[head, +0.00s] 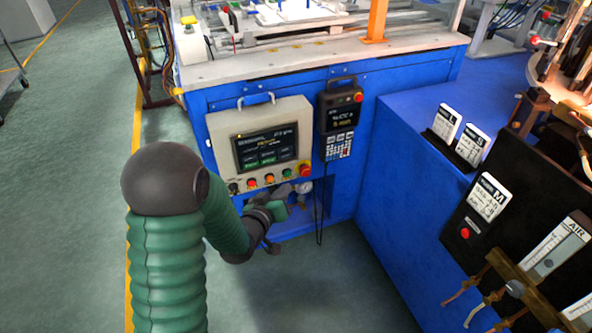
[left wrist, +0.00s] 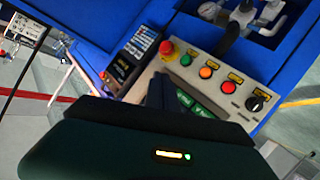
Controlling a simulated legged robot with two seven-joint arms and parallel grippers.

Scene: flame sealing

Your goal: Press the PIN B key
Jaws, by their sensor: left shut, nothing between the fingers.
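A beige control panel (head: 217,130) with a dark touchscreen (head: 265,148) hangs on the front of the blue machine. Green keys show along the screen's lower part; their labels are too small to read, so I cannot tell which one is PIN B. My left gripper (head: 284,196) is shut and empty, low in front of the panel. In the left wrist view my dark fingers (left wrist: 172,88) lie over the screen area, beside the green keys (left wrist: 207,112), and hide part of the screen. I cannot tell if they touch it. My right gripper is not in view.
A row of coloured buttons (left wrist: 205,72) and a red emergency stop (head: 305,169) line the panel's lower edge. A handheld pendant (head: 341,108) with a keypad hangs to the right. A gauge and pipes sit below the panel. A blue cabinet (head: 395,190) stands at right.

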